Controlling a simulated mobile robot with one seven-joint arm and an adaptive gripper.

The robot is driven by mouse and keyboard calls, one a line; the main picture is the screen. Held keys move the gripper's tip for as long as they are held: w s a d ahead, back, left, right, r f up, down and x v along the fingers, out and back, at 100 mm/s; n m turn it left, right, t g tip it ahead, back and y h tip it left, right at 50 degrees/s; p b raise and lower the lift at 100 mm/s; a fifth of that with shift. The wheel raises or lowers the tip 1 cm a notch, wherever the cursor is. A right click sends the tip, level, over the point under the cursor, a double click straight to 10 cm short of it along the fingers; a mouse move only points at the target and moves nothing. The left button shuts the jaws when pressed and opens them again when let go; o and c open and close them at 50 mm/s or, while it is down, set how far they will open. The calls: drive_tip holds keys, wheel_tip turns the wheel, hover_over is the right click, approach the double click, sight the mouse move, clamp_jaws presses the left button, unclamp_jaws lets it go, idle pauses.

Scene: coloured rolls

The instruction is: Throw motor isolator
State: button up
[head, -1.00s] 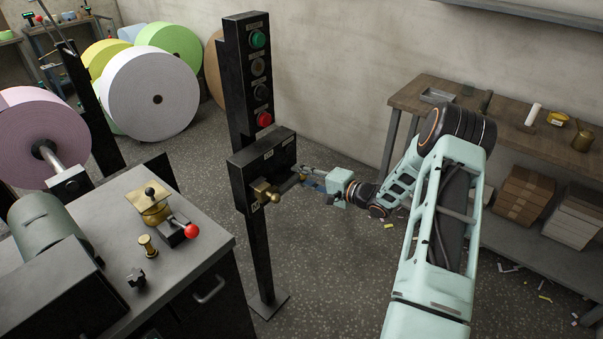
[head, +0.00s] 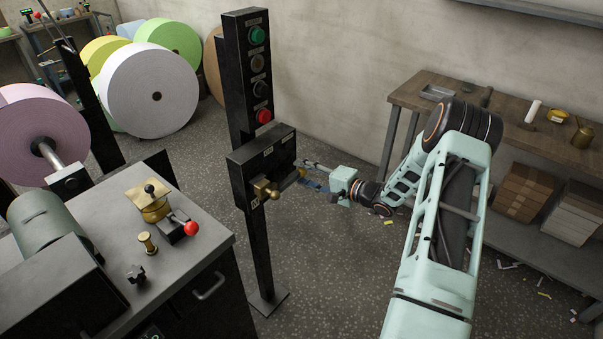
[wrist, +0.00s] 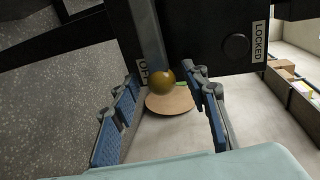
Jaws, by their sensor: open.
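The motor isolator is a black box (head: 250,160) on a dark post below a column of buttons. Its lever has a brass hub (head: 265,189) and points right toward my gripper. In the wrist view, the grey lever bar (wrist: 146,35) ends in a brass knob (wrist: 162,83). A label by the lever reads OFF, partly covered, and another reads LOCKED (wrist: 259,41). My gripper (head: 306,173) is open at the lever's end. In the wrist view, my blue-padded fingers (wrist: 164,82) stand either side of the knob, with gaps visible; depth is hard to tell.
A grey cabinet (head: 190,262) with a red-knobbed lever (head: 191,228) stands left. A wooden bench (head: 440,95) with boxes below is along the wall at right. Large paper rolls (head: 150,93) stand behind. The floor between post and bench is mostly clear, with scattered scraps.

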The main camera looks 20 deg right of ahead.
drive_tip(key=v, duration=1)
drive_tip(key=shift+s+d, duration=0.25)
